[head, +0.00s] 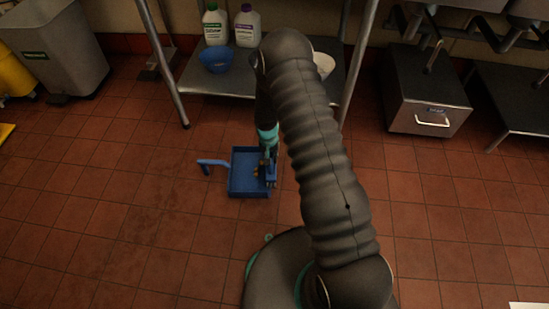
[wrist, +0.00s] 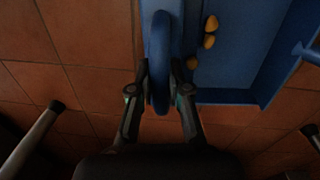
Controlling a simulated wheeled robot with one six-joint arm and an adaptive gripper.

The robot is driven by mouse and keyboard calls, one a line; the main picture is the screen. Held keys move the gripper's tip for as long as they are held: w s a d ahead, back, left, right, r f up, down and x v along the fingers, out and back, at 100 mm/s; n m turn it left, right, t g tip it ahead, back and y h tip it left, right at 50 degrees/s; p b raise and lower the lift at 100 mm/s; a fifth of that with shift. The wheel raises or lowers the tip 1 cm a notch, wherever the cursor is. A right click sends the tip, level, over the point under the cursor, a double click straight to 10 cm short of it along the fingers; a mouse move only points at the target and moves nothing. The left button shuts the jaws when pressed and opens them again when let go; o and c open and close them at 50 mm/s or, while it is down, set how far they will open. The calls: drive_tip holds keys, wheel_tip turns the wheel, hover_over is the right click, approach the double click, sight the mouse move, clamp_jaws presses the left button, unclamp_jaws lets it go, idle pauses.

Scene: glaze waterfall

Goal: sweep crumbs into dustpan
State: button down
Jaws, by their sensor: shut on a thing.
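The blue dustpan (head: 236,176) lies on the tiled floor with its handle (head: 212,162) pointing left. In the wrist view the dustpan (wrist: 262,40) fills the upper right. Several yellow-orange crumbs (wrist: 209,41) show on the pan, close to the brush; small yellow specks also show in the head view (head: 257,171). My gripper (wrist: 160,98) is shut on a blue brush handle (wrist: 160,50), which looks like a rounded bar between the fingers. In the head view my gripper (head: 268,162) is at the pan's right side.
A steel shelf (head: 285,90) behind holds a blue bowl (head: 217,58), a white bowl (head: 323,65) and two bottles (head: 245,25). A grey bin (head: 55,50) is at the upper left, a metal box (head: 425,90) at the right. The floor left of the pan is clear.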

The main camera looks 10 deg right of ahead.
drive_tip(key=shift+w+a+r+b, duration=0.15)
drive_tip(key=shift+a+b, duration=0.05)
drive_tip(key=shift+a, duration=0.6)
drive_tip(key=shift+w+a+r+b, duration=0.1)
drive_tip(key=shift+w+a+b, duration=0.1)
drive_tip(key=shift+a, duration=0.6)
drive_tip(key=shift+w+a+r+b, duration=0.15)
drive_tip(key=shift+a, duration=0.65)
drive_tip(key=shift+a, duration=0.15)
drive_tip(key=a+b, duration=0.1)
drive_tip(key=a, duration=0.1)
drive_tip(key=w+a, duration=0.1)
drive_tip(key=a, duration=0.2)
drive_tip(key=shift+b, duration=0.35)
drive_tip(key=shift+r, duration=0.1)
wheel_tip(320, 180, up, 6)
drive_tip(key=d+p, duration=0.2)
drive_tip(key=shift+s+p, duration=0.15)
drive_tip(key=shift+p, duration=0.2)
